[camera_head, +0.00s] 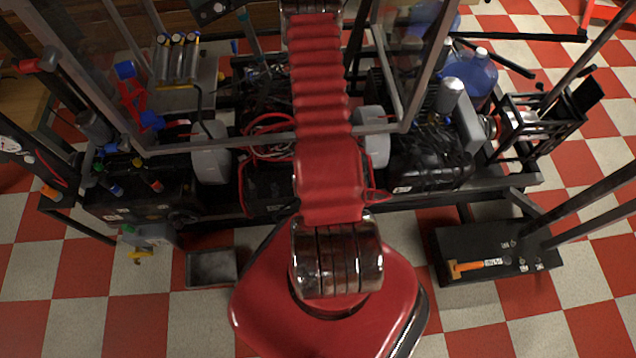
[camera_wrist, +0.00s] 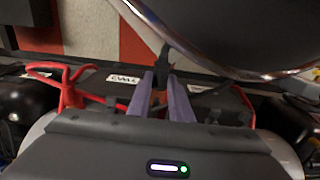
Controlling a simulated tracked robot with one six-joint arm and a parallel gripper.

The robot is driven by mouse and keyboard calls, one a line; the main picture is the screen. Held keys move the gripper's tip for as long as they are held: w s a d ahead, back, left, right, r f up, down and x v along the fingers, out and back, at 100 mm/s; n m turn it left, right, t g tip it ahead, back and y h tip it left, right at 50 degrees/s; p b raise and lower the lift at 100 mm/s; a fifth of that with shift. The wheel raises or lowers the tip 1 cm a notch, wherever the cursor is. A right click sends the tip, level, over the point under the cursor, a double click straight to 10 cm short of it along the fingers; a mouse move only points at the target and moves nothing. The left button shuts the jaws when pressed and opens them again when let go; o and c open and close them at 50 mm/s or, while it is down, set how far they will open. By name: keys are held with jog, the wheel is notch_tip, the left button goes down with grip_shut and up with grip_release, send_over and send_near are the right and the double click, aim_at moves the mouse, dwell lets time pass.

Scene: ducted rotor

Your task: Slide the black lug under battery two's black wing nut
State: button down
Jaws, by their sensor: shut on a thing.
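My gripper (camera_wrist: 160,82) shows in the wrist view as two pale purple fingers, shut on a thin dark piece that looks like the black lug (camera_wrist: 161,74). A dark strip, perhaps its cable, runs up from between the fingertips. The fingers are over a black battery (camera_wrist: 205,98) with a white label; I cannot tell which battery it is. The black wing nut cannot be made out. In the head view my red arm hides the gripper and lug; part of a black battery box (camera_head: 262,187) shows to its left.
Red cables (camera_wrist: 72,85) loop left of the fingers, and more red cables (camera_head: 268,135) show in the head view. A large dark rounded body with a shiny rim (camera_wrist: 235,35) overhangs the upper right of the wrist view. Metal frame bars (camera_head: 225,142) cross near my arm.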

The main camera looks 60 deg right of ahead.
jog(key=d, duration=0.3)
jog(key=shift+w+r, duration=0.1)
jog(key=shift+r, duration=0.05)
dwell(0.4)
jog(key=shift+d+t+y, duration=0.15)
jog(key=shift+t+y, duration=0.65)
jog(key=shift+t, duration=0.2)
dwell(0.4)
jog(key=shift+w+d+f, duration=0.2)
jog(key=shift+d+f, duration=0.1)
jog(key=shift+f, duration=0.3)
jog(key=shift+w+d+f, duration=0.2)
jog(key=shift+d+f, duration=0.05)
jog(key=shift+f, duration=0.4)
jog(key=shift+w+d+f, duration=0.2)
jog(key=shift+d+f, duration=0.1)
jog(key=shift+f, duration=0.3)
jog(key=shift+r, duration=0.15)
jog(key=shift+w+d, duration=0.6)
jog(key=shift+d, duration=0.1)
dwell(0.5)
